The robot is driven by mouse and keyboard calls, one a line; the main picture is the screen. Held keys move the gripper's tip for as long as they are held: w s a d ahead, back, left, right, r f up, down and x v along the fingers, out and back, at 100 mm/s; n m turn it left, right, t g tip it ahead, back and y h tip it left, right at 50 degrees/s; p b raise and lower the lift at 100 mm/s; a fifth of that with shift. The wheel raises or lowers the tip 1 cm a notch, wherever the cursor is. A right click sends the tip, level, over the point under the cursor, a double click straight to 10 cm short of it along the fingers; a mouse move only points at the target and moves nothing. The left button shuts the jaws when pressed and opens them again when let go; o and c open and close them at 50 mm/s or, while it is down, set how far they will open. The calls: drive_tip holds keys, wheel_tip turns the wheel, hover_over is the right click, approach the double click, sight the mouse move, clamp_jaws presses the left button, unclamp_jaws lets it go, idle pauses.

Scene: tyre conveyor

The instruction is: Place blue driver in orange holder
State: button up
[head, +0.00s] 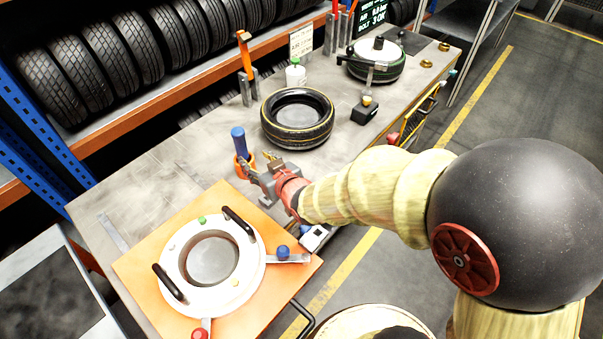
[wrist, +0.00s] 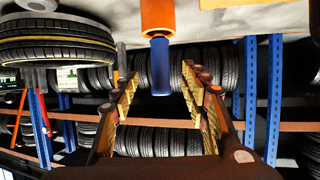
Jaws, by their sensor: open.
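The blue driver (head: 238,139) stands upright in the orange holder (head: 244,164) on the workbench, left of the tyre. The wrist view looks upside down; there the driver (wrist: 160,68) points down from the orange holder (wrist: 158,15). The driver's lower part is hidden inside the holder. My gripper (head: 257,168) is just right of the holder in the head view. In the wrist view my gripper (wrist: 161,80) has its fingers spread wide. The driver shows between and beyond the fingertips, with gaps on both sides. I cannot tell exactly how far away it is.
A tyre (head: 298,117) lies behind my gripper on the bench (head: 130,180). In front is an orange board (head: 150,265) with a white ring (head: 180,270) and black handles. A black box (head: 365,111) and a grey stand (head: 248,88) stand farther back. The bench's left part is clear.

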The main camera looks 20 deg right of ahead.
drive_tip(key=s+d+r+m+g+h, duration=0.2)
drive_tip(key=s+d+r, duration=0.3)
drive_tip(key=s+d, duration=0.25)
drive_tip(key=s+d+r+m+g+h, duration=0.1)
drive_tip(key=s+d+r+g+h, duration=0.15)
drive_tip(key=s+d+r, duration=0.5)
drive_tip(key=s+g, duration=0.2)
drive_tip(key=s, duration=1)
drive_tip(key=shift+s+d+f+m, duration=0.25)
drive_tip(key=shift+d+f+m, duration=0.05)
drive_tip(key=shift+m, duration=0.1)
drive_tip(key=shift+g, duration=0.25)
